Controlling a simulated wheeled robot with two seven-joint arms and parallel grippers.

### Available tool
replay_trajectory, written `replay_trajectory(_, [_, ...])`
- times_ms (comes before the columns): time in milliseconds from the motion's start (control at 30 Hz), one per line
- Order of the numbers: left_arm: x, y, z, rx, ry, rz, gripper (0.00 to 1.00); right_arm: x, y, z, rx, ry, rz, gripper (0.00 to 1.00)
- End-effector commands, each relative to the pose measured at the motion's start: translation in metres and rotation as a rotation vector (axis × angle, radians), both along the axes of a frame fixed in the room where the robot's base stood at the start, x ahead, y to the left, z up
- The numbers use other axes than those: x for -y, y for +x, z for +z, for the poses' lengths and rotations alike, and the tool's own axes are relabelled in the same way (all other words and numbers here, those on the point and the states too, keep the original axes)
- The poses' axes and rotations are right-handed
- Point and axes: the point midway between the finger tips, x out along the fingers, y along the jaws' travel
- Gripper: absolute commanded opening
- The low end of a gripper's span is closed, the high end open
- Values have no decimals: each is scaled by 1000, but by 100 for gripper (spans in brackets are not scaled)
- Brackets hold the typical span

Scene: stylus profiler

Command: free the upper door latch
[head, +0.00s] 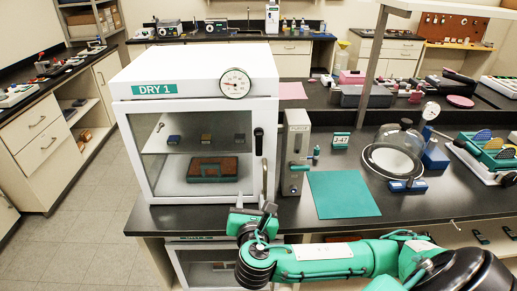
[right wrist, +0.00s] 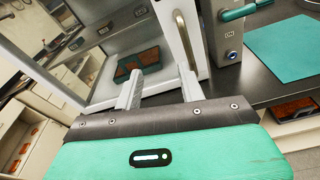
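The white dry cabinet marked DRY 1 (head: 200,90) stands on the dark bench with its glass-fronted door shut. A dark upper latch (head: 259,140) sits on the right side of the door front, above the upright metal door handle (head: 265,180). The handle also shows in the right wrist view (right wrist: 186,40). My right gripper (head: 254,208) is low in front of the door's lower right corner, below the latch. In the right wrist view its two grey fingers (right wrist: 160,86) are spread apart with nothing between them. The latch is not clearly visible there. My left gripper is out of view.
A grey box with a green lever (head: 297,155) stands close right of the cabinet. A teal mat (head: 343,194) and a glass dome (head: 398,147) lie farther right. Inside the cabinet are small blocks and a green-brown case (head: 212,169). Floor is clear at left.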

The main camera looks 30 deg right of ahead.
Motion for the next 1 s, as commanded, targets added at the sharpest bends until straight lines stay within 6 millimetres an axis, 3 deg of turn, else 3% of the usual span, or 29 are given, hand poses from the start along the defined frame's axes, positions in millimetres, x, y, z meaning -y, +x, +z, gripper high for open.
replay_trajectory(33, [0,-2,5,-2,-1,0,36,3,-6,27,16,-77,4,40])
replay_trajectory(100, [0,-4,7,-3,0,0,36,7,-15,48,22,-163,0,40])
replay_trajectory(233, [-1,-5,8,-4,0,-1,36,12,-24,68,25,-249,-9,40])
replay_trajectory(467, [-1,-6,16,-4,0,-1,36,26,-7,74,23,-273,-15,40])
replay_trajectory(800, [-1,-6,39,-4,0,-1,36,64,55,74,23,-269,-15,40])
replay_trajectory(1000, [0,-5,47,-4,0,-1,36,79,80,73,22,-267,-12,40])
